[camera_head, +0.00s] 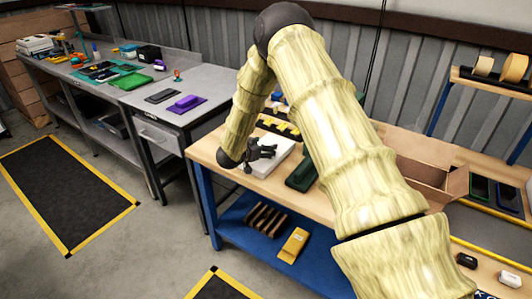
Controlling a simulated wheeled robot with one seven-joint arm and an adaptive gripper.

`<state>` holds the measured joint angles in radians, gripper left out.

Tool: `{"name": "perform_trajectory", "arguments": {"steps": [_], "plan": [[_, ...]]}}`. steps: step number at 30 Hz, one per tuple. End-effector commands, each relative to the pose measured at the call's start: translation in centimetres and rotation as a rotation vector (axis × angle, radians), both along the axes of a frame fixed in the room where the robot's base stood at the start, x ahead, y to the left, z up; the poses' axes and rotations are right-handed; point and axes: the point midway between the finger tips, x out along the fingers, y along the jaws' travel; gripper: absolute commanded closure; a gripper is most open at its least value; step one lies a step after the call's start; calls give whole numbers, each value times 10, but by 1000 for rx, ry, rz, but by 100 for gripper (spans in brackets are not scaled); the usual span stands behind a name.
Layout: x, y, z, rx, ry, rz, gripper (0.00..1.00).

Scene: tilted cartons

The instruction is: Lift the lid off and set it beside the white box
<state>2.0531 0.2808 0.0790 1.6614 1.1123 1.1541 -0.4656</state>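A white box (283,165) lies on the wooden workbench (238,172), near its left end. It is small in the picture, and I cannot make out a separate lid or a seam on it. My dark gripper (266,153) is at the left part of the white box, at its top, and covers some of it. I cannot tell whether it touches the box or whether its fingers are apart. My arm crosses the middle of the view and hides part of the bench to the right.
A dark green item (301,176) lies right of the white box. Yellow-and-black items (278,126) sit behind it. An open brown carton (425,165) stands right of my arm. A blue lower shelf (262,257) holds a yellow item (293,245). A grey table (205,82) stands at left.

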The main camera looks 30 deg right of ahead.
Motion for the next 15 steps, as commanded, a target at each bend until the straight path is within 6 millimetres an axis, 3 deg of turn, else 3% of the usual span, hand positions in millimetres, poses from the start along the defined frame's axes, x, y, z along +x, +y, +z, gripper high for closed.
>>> {"name": "perform_trajectory", "arguments": {"steps": [1, 9, 15], "plan": [[0, 0, 0, 0, 0, 0, 32], [0, 1, 0, 0, 0, 0, 80], [0, 1, -1, 1, 1, 0, 80]]}}
